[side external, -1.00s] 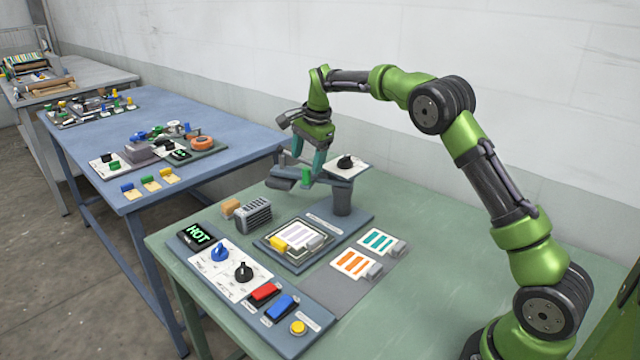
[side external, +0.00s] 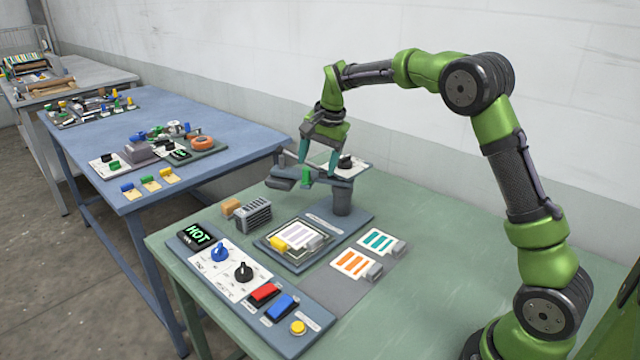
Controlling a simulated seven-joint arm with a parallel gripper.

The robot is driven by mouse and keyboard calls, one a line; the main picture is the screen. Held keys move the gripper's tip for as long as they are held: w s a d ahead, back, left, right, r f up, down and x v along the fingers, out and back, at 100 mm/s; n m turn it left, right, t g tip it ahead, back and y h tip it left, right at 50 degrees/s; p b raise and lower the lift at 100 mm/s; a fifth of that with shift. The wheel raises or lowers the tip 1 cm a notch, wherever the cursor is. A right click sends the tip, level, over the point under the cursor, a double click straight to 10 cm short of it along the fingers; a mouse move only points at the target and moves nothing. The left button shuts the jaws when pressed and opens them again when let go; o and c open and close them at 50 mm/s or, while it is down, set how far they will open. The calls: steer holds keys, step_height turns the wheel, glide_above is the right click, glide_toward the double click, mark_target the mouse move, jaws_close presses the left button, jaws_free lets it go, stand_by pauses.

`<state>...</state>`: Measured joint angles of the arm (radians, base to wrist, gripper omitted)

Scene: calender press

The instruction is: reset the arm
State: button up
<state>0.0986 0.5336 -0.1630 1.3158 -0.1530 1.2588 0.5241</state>
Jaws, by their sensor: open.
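My gripper (side external: 318,172) is open, with its two teal fingers pointing down at the back of the green table (side external: 470,230). My arm arches over the table's right side.
A framed plate (side external: 296,240) holds a striped sheet with a yellow block. The control panel (side external: 250,280) with HOT display, knobs and buttons is in front. A blue table (side external: 190,125) stands left. The table's right side is clear.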

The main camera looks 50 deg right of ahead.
steer(key=s+a+r+n+t, duration=0.1)
steer(key=s+a+r+n, duration=0.1)
steer(key=s, duration=0.7)
steer(key=s+a+r+n+t+y, duration=0.1)
steer(key=s+a+n, duration=0.3)
steer(key=s, duration=0.6)
steer(key=s+a+r+n+t, duration=0.2)
steer(key=s+a, duration=0.4)
steer(key=s, duration=0.4)
steer(key=shift+a+r+n+y, duration=0.3)
steer(key=shift+n, duration=0.4)
